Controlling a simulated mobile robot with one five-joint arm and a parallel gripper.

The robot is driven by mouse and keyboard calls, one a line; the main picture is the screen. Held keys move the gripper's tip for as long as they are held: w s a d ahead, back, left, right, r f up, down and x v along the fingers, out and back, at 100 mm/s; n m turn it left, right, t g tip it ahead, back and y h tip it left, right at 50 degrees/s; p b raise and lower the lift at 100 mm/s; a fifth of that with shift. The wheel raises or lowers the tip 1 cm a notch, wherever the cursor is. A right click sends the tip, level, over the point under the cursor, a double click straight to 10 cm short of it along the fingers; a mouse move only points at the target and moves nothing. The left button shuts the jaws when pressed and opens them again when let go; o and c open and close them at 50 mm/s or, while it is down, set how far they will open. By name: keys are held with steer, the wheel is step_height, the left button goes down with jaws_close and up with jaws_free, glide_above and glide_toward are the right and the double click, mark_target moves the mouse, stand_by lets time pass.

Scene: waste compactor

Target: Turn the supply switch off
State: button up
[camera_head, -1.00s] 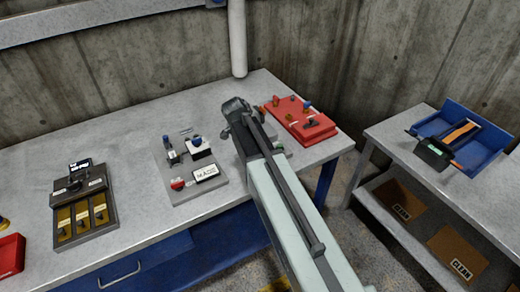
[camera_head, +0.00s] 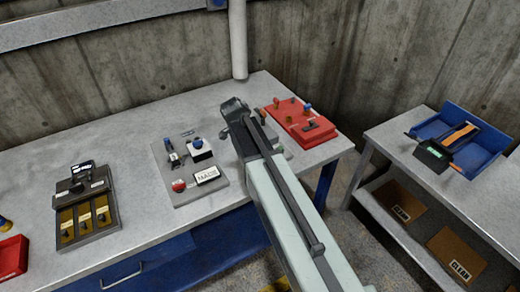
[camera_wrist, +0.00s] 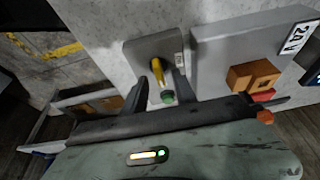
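In the wrist view, a small grey plate (camera_wrist: 150,48) carries a yellow lever (camera_wrist: 158,72) with a green end piece (camera_wrist: 167,97). A small label at its side is too small to read, so I cannot confirm that it is the supply switch. My gripper (camera_wrist: 158,92) has its two dark fingers apart, one on each side of the lever. I cannot tell whether either finger touches it.
The grey panel (camera_head: 205,193) with a blue knob and a red button lies left of my gripper. The red panel (camera_head: 298,122) is close on the right. A dark unit with several yellow slots (camera_head: 88,218) stands farther left. A side table (camera_head: 400,145) holds a blue tray.

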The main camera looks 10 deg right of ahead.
steer(key=p+v, duration=0.4)
steer(key=v, duration=0.2)
steer(key=shift+p, duration=0.35)
steer(key=shift+r, duration=0.1)
steer(key=s+d+f+n+g+y, duration=0.1)
steer(key=s+d+y, duration=0.1)
steer(key=s+d, duration=0.5)
steer(key=s+a+n+y, duration=0.1)
steer(key=s+n, duration=0.2)
steer(key=n, duration=0.3)
steer(key=s+a+f+n+y, duration=0.1)
steer(key=s+a+n, duration=0.1)
steer(key=s+n, duration=0.2)
steer(key=n, duration=0.3)
steer(key=shift+a+n, duration=0.25)
steer(key=shift+n, duration=0.05)
